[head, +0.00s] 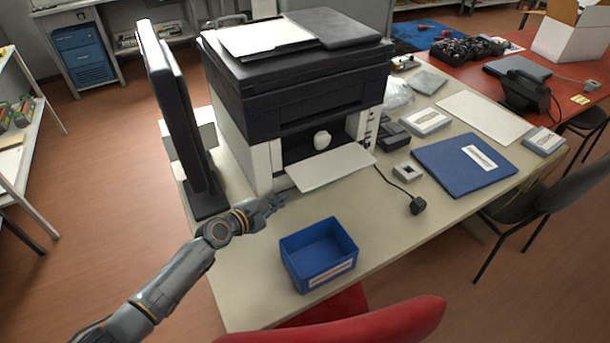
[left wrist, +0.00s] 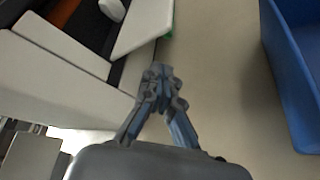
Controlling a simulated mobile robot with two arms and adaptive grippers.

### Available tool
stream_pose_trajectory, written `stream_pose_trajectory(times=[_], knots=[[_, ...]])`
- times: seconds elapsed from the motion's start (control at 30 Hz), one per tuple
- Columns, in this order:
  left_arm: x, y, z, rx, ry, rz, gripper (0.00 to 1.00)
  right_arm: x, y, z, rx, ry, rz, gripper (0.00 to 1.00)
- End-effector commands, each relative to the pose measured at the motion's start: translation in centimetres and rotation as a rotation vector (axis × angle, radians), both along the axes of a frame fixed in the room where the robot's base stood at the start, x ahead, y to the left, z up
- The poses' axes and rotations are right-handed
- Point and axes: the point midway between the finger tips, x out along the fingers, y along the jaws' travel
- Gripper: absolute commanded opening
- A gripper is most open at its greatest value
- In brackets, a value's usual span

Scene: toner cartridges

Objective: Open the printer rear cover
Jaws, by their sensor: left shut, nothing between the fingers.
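The printer (head: 290,85), with a black top and white lower body, stands on the pale desk. Its side towards me has an opening, with a pale flat panel (head: 330,169) jutting out low from it and a small white rounded part (head: 322,140) inside. I cannot tell whether this panel is the rear cover. My left gripper (head: 276,201) is shut and empty, low over the desk beside the printer's near left corner. In the left wrist view, its fingertips (left wrist: 160,72) meet close to the white body (left wrist: 75,85) and the panel (left wrist: 145,25). My right gripper is out of view.
A blue bin (head: 318,254) stands right of my left gripper. A dark monitor (head: 175,110) stands left of the printer. A black cable and plug (head: 417,205), a blue folder (head: 464,164) and small boxes lie to the right. A red chair (head: 350,322) is at the front edge.

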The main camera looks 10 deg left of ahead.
Motion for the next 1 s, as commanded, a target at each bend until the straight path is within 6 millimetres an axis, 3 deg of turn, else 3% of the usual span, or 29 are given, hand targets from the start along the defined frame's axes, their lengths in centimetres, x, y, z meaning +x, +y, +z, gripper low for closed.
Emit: stream_pose_trajectory(times=[0.03, 0.2, 0.37, 0.9, 1.0], knots=[[0.0, 0.7, 0.6, -0.023, 0.05, 0.021, 0.0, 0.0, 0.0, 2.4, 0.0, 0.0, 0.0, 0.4], [-0.2, 2.1, -1.1, -0.081, 0.148, 0.068, 0.0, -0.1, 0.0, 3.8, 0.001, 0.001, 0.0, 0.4], [0.5, 1.8, -2.2, -0.091, 0.162, 0.076, 0.0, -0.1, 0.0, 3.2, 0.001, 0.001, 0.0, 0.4], [7.7, -2.9, -6.1, -0.09, 0.16, 0.075, 0.0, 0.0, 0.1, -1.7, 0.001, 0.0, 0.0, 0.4], [7.1, -3.3, -4.2, -0.087, 0.159, 0.074, 0.0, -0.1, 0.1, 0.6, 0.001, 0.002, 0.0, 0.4]])
